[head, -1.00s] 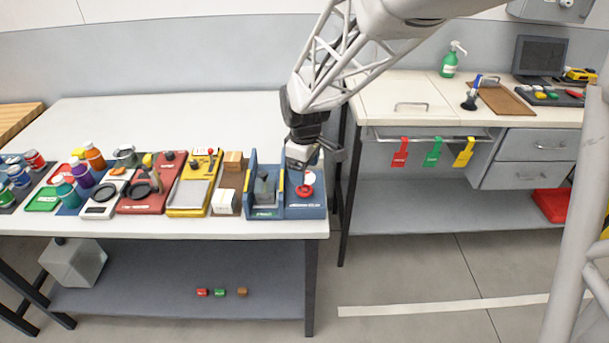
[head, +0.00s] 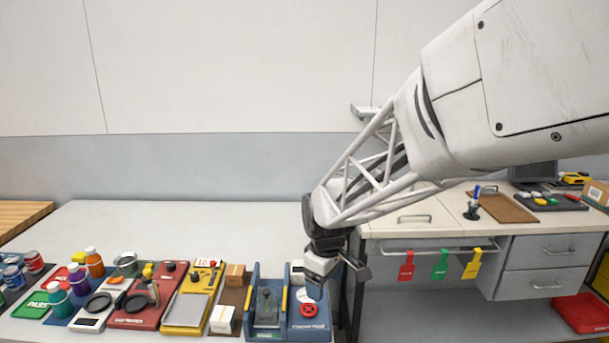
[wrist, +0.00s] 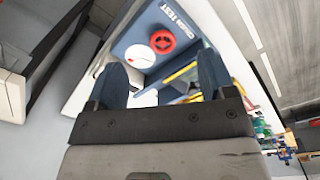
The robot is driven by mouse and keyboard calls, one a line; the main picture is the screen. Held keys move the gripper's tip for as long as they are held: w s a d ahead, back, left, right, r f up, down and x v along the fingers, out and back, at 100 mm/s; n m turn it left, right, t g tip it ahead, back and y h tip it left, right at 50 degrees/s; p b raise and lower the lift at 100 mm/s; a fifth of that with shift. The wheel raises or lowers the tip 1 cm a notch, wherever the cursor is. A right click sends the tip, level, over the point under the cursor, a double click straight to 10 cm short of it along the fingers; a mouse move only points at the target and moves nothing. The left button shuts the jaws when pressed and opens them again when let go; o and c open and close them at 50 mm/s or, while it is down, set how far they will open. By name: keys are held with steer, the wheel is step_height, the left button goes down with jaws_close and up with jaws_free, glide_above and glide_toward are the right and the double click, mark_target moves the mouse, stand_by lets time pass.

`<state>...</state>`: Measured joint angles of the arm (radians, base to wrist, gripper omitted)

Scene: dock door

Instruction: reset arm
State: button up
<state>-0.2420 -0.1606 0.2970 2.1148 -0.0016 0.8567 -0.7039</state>
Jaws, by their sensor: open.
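My gripper (head: 338,283) hangs at the right end of the white table (head: 190,230), in front of and above the blue test station (head: 310,325). The station has a red ring-shaped knob (head: 308,310) and a grey lever fixture (head: 267,305) between blue walls. In the wrist view my gripper (wrist: 165,82) has its two dark blue fingers spread apart with nothing held between them. Beyond the fingers the wrist view shows the red knob (wrist: 162,41) and a white round dial (wrist: 140,56) on the station. The fingers look apart from the station.
A yellow tray (head: 187,310), a red tray (head: 140,318), small boxes (head: 222,319) and several bottles (head: 95,262) fill the table's front left. A second bench with drawers (head: 542,285) and hanging red, green and yellow tags (head: 440,264) stands right. The table's back is clear.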

steer(key=s+d+r+m, duration=0.2)
steer(key=s+d+m, duration=0.1)
steer(key=s, duration=0.5)
steer(key=s+d+r+m+t, duration=0.1)
steer(key=s+d+r+m, duration=0.2)
steer(key=s+d, duration=0.3)
steer(key=s+d+r+m+t, duration=0.1)
steer(key=s+d+r+m, duration=0.2)
steer(key=s, duration=0.8)
steer(key=shift+d+r+m, duration=0.25)
steer(key=shift+d+m, duration=0.7)
steer(key=shift+m, duration=0.05)
